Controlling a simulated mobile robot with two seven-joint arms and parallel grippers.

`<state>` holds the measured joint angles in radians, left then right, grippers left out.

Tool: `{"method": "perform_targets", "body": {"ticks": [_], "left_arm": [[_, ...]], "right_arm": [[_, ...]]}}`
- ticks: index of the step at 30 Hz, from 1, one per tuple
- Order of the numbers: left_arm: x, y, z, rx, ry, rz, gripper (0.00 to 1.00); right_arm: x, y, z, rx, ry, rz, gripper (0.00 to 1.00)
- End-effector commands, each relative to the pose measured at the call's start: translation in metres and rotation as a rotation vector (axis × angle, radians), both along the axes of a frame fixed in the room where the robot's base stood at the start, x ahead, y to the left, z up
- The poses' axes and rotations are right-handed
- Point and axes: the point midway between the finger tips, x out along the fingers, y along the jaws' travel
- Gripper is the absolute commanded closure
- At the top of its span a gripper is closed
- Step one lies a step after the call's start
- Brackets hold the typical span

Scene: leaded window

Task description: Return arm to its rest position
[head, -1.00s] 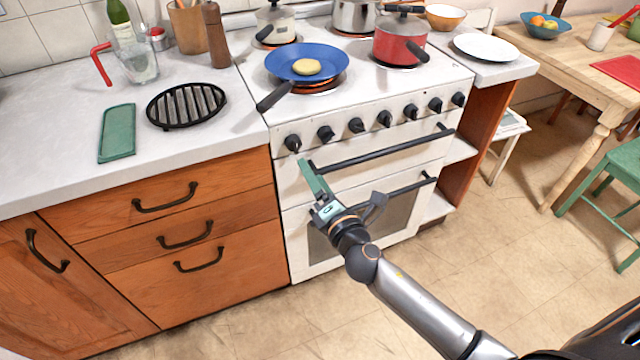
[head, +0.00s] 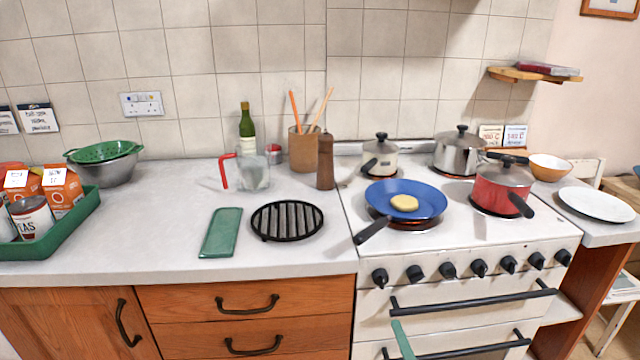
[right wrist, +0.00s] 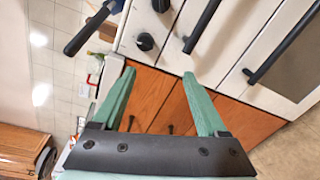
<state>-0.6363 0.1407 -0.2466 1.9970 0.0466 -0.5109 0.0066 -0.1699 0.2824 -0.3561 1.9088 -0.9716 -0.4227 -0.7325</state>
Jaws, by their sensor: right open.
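My right gripper shows only as a green finger (head: 402,340) at the bottom edge of the head view, in front of the oven. The rest of my right arm is below the picture. In the right wrist view, the right gripper (right wrist: 158,73) has its two green fingers spread, with nothing between them. The oven front and wooden drawers lie beyond its tips. My left gripper is in neither view.
The white stove (head: 470,255) has black oven handles (head: 475,300) close to the right gripper. A blue pan (head: 432,196) with a yellowish round patty (head: 404,203) sits on a glowing burner, its handle over the front left. A red pot (head: 500,188) stands right of it.

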Motion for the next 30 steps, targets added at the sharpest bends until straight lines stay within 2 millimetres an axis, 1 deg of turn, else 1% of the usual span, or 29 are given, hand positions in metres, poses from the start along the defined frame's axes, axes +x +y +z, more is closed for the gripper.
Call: {"method": "perform_targets", "body": {"ticks": [1, 2, 3, 5, 6, 7, 9, 12, 15, 18, 20, 30], "left_arm": [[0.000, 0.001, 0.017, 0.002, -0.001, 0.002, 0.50], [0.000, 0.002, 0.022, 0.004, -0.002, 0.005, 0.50], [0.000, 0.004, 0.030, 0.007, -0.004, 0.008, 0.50], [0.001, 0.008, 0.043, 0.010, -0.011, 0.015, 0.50], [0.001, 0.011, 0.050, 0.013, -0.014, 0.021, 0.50], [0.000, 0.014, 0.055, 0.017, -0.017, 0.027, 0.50], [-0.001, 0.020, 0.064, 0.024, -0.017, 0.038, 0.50], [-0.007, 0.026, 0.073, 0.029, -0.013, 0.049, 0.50], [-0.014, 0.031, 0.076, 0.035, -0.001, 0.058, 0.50], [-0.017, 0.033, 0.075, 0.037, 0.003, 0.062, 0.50], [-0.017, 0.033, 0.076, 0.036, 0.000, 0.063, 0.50], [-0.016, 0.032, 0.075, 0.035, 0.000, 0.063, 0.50]], "right_arm": [[-0.014, 0.000, -0.006, 0.133, 0.075, -0.017, 0.24], [-0.023, 0.000, -0.013, 0.229, 0.122, -0.032, 0.24], [-0.037, 0.000, -0.024, 0.370, 0.190, -0.060, 0.24], [-0.062, 0.002, -0.040, 0.595, 0.293, -0.118, 0.24], [-0.079, 0.002, -0.050, 0.745, 0.357, -0.166, 0.24], [-0.092, 0.004, -0.056, 0.855, 0.403, -0.206, 0.24], [-0.123, 0.007, -0.069, 1.095, 0.493, -0.306, 0.24], [-0.160, 0.012, -0.080, 1.381, 0.585, -0.450, 0.24], [-0.187, 0.016, -0.086, 1.582, 0.636, -0.567, 0.24], [-0.202, 0.018, -0.089, 1.693, 0.659, -0.638, 0.24], [-0.206, 0.019, -0.091, 1.725, 0.664, -0.657, 0.24], [-0.206, 0.019, -0.092, 1.732, 0.666, -0.660, 0.24]]}}
